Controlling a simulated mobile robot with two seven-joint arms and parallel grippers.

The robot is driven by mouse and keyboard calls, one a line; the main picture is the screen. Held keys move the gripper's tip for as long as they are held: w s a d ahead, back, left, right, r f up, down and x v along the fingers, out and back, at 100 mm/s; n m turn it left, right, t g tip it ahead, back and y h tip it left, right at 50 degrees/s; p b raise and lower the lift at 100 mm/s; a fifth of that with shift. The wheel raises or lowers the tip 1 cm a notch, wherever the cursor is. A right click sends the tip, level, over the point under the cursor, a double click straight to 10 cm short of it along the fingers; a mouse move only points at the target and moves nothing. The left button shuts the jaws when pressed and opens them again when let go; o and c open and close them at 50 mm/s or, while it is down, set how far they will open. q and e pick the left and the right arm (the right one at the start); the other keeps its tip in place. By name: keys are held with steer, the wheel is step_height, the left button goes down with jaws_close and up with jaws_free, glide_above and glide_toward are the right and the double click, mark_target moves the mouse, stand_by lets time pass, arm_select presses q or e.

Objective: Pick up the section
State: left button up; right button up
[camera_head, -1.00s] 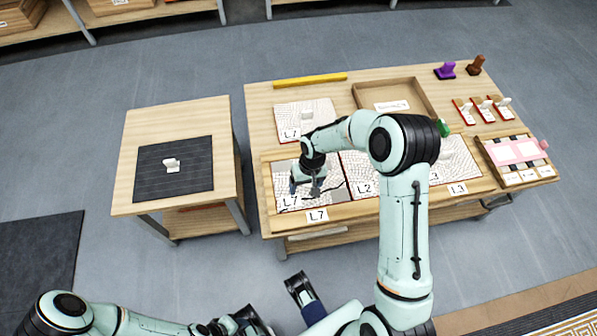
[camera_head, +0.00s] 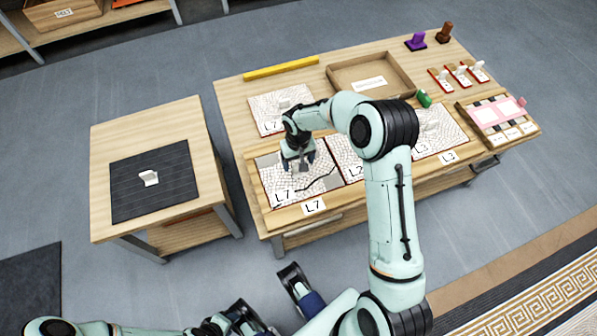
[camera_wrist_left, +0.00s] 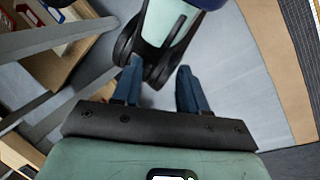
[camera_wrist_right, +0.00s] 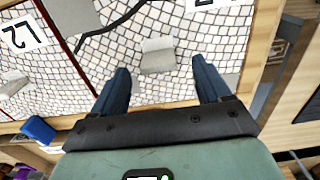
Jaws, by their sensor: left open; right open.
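The front-left mosaic panel (camera_head: 290,188), labelled L7, has white tiles and a dark crack line. A pale block handle (camera_wrist_right: 157,55) stands on the tiled surface in the right wrist view. My right gripper (camera_wrist_right: 163,75) is open, with the handle ahead of and between its blue fingers and no visible grip. In the head view my right gripper (camera_head: 300,163) is over the panel's back part and hides the handle. Another L7 section (camera_head: 272,118) with a pale handle lies behind. My left gripper (camera_wrist_left: 160,68) is open and empty, away from the table.
L2 and L3 panels lie to the right. An empty-looking cardboard tray (camera_head: 408,88), a yellow bar (camera_head: 280,68) and a green object (camera_head: 424,98) are behind. A side table (camera_head: 105,190) holds a dark mat (camera_head: 130,185) with a small white handled piece (camera_head: 149,178).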

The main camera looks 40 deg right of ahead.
step_height(320, 180, down, 4)
steer(key=shift+d+f+b, duration=0.1)
steer(key=shift+b, duration=0.3)
jaws_close()
